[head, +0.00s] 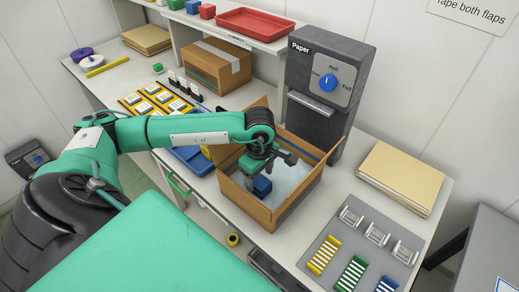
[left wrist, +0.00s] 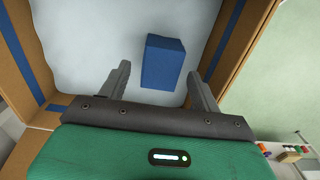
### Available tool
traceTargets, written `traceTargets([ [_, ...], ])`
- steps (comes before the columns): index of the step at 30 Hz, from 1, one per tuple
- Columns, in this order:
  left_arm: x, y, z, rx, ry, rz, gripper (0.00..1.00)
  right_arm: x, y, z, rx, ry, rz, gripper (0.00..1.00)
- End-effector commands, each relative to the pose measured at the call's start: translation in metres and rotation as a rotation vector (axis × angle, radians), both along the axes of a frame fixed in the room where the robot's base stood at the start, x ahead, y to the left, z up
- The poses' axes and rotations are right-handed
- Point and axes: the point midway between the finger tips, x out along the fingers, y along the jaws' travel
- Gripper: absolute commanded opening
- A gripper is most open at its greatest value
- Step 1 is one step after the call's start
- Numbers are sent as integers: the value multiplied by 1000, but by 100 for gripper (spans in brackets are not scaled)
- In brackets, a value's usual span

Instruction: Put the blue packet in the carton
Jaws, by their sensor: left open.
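The blue packet (head: 262,186) is inside the open carton (head: 283,212), below my left gripper. In the left wrist view the packet (left wrist: 163,62) lies on or just above the pale lining, between and ahead of the fingertips, with a gap on each side. My left gripper (head: 265,168) is over the carton with its fingers pointing down; its two fingers also show apart in the left wrist view (left wrist: 160,82). The carton's cardboard wall with blue tape (left wrist: 225,42) shows there too. My right gripper is in neither view.
A grey paper dispenser (head: 326,100) stands behind the carton. A stack of tan sheets (head: 402,178) and a grey mat with coloured strips (head: 335,245) lie to the right. A blue tray (head: 196,160) is left of the carton; a taped box (head: 212,66) stands behind.

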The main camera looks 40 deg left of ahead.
Motion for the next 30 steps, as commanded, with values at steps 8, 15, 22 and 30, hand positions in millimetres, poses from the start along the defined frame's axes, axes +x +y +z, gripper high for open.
traceTargets([
  [8,1,0,53,0,-4,0,65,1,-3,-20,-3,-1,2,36],
  [15,0,0,71,0,-1,0,65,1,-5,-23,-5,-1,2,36],
  [22,0,0,72,0,0,0,65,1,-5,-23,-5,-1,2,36],
  [30,0,0,72,0,0,0,65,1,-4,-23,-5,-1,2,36],
])
